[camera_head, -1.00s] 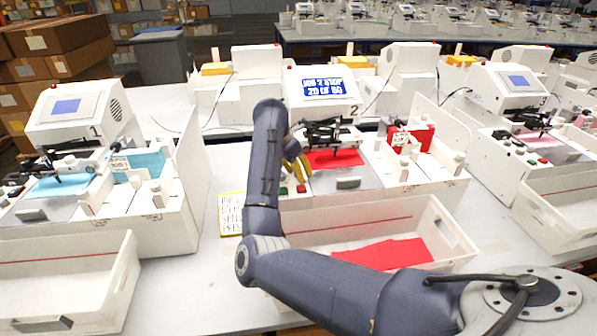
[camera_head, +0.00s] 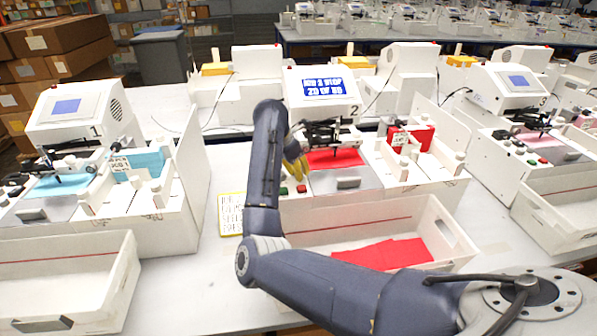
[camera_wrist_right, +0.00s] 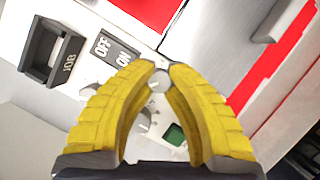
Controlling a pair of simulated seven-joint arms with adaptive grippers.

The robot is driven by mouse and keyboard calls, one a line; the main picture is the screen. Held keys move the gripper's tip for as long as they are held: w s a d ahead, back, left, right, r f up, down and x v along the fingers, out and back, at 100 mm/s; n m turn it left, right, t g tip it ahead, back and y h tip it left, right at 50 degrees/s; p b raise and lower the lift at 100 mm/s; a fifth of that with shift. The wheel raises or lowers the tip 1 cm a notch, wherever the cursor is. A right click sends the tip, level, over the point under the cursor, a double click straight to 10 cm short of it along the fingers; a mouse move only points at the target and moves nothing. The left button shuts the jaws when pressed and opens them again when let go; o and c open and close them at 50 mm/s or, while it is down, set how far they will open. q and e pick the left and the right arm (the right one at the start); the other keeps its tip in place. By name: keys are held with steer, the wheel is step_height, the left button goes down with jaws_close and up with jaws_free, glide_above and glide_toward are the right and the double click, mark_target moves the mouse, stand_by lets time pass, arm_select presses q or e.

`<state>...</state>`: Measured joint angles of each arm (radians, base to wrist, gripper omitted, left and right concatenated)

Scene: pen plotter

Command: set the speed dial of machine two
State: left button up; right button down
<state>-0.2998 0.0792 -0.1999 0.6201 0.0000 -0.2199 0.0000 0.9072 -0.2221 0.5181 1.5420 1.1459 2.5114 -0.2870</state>
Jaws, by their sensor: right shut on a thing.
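Machine two (camera_head: 348,111), marked 2, stands in the middle with its blue screen lit. My right gripper (camera_head: 297,163) is at the left end of its front panel, and my arm hides part of that panel. In the right wrist view, the yellow fingers (camera_wrist_right: 159,72) are closed around a small pale dial (camera_wrist_right: 159,84) on the panel. A second round pale knob (camera_wrist_right: 145,121) and a green button (camera_wrist_right: 175,134) show between the fingers. I cannot read any speed label by the dial. My left gripper is not in view.
An OFF/ON plate (camera_wrist_right: 115,52) and a black JOB socket (camera_wrist_right: 55,52) are beside the fingers. A handwritten yellow-edged card (camera_head: 230,213) lies left of my arm. A white bin (camera_head: 441,232) with red sheets is in front. Machine one (camera_head: 78,112) stands left.

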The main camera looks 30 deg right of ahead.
steer(key=shift+d+r+n+t, duration=0.15)
steer(key=shift+n+t, duration=0.55)
steer(key=shift+n, duration=1.2)
steer(key=c, duration=1.5)
jaws_free()
steer(key=shift+o, duration=0.2)
steer(key=v, duration=1.2)
steer(key=shift+d, duration=0.1)
